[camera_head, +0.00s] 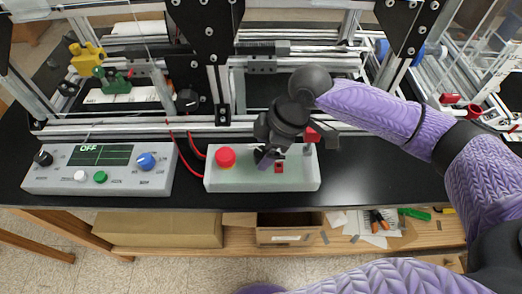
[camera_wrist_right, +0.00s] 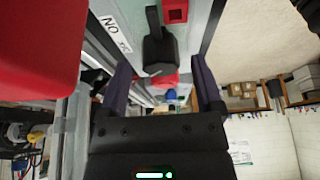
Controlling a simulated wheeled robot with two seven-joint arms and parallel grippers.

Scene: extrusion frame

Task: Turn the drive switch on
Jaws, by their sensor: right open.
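The grey switch box (camera_head: 298,180) sits on the black bench top, with a round red button (camera_head: 226,157) at its left and a small red square part (camera_head: 279,168) near its middle. My right gripper (camera_head: 264,160) is over the box, pointing down, and hides part of its top. In the right wrist view, a black lever-like switch (camera_wrist_right: 160,52) stands in line with the gap between the open fingers (camera_wrist_right: 161,78). I cannot tell whether the fingers touch it. A red square part (camera_wrist_right: 175,10) is beside it. My left gripper is not in view.
Red cables (camera_head: 187,150) run to the switch box. The aluminium extrusion frame (camera_head: 130,129) rises close behind. The bench (camera_head: 380,180) is clear right of the box.

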